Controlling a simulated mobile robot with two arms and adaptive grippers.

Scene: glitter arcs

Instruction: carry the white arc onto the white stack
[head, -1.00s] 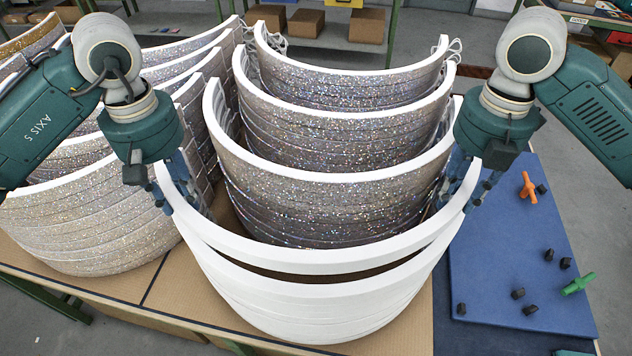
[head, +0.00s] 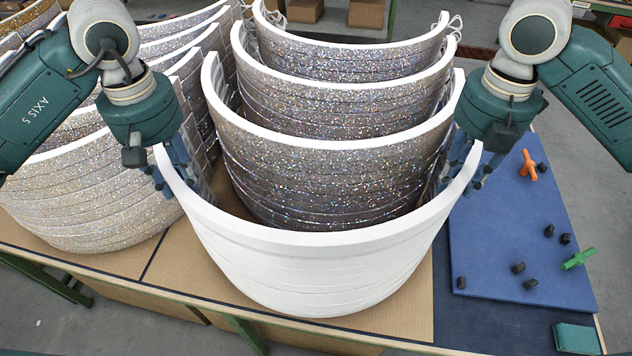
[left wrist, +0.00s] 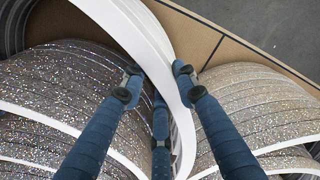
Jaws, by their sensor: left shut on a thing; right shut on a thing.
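The white arc (head: 318,247) is at the front of the table, on top of the white stack (head: 320,292). No gap shows between them along the front, and their curves line up closely. My left gripper (head: 181,182) is shut on the arc's left end. My right gripper (head: 460,176) is shut on its right end. In the left wrist view the white arc (left wrist: 168,62) passes between the fingers of my left gripper (left wrist: 157,82). The fingertips of both grippers are partly hidden in the head view.
Glittery silver stacks (head: 330,170) stand close behind the white stack, with more glittery stacks (head: 90,205) to the left. A blue mat (head: 500,245) on the right holds an orange piece (head: 528,166), a green piece (head: 578,259) and several black knobs. Bare cardboard shows at front left.

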